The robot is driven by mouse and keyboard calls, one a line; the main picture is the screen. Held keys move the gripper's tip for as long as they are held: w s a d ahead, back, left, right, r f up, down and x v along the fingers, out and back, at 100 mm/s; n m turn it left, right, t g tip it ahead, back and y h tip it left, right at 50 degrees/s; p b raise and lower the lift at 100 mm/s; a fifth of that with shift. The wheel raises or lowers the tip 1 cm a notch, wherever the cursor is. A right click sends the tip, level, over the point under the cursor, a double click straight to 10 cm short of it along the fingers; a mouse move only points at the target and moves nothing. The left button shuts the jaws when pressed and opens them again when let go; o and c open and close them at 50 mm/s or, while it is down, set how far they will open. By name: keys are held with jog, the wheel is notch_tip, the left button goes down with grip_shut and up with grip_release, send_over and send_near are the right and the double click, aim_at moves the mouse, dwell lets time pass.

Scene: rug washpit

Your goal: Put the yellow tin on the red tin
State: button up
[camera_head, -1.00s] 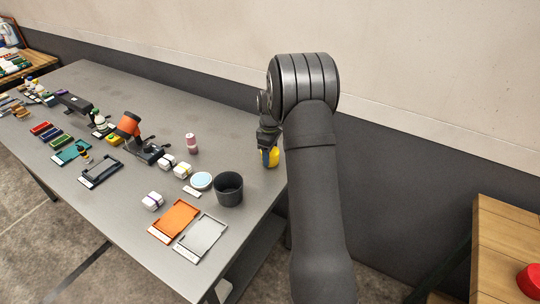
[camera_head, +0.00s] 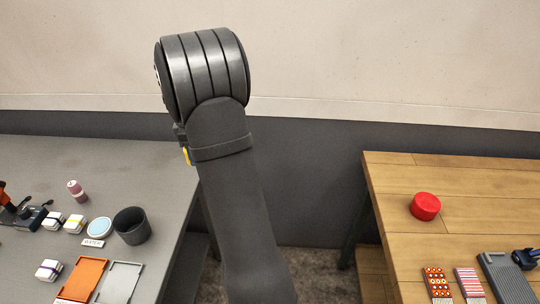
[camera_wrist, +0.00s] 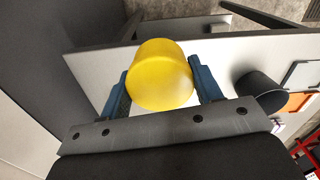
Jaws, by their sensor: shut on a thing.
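The yellow tin (camera_wrist: 160,75) is between the two blue fingers of my gripper (camera_wrist: 160,85) in the wrist view, and the gripper is shut on it. In the head view only a sliver of yellow (camera_head: 186,155) shows beside my arm, near the right edge of the grey table; the rest is hidden behind my arm. The red tin (camera_head: 425,206), short and round, stands upright on the wooden table at the right, well apart from my gripper. Its top is bare.
The grey table (camera_head: 120,170) holds a dark pot (camera_head: 131,226), a pink bottle (camera_head: 76,191) and trays. The wooden table (camera_head: 400,250) has patterned pieces and a grey tray (camera_head: 505,278) at its front. A floor gap separates the tables.

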jog(key=w+d+r+m, duration=0.15)
jog(key=d+m, duration=0.25)
jog(key=d, duration=1.6)
jog(key=w+d+r+m, duration=0.1)
jog(key=w+d+m, duration=0.3)
jog(key=d, duration=1.6)
jog(key=s+d+r+m, duration=0.1)
jog(key=s+d+m, duration=0.2)
jog(key=s+d, duration=0.65)
jog(key=s+d+r+m, duration=0.1)
jog(key=s+d+m, duration=0.35)
jog(key=d, duration=0.75)
jog(key=s+d+r+m, duration=0.1)
jog(key=s+d+m, duration=0.1)
jog(key=s+d, duration=0.8)
send_over(419, 201)
notch_tip(419, 201, down, 7)
jog(key=shift+f, duration=2.05)
jog(key=shift+f, duration=0.1)
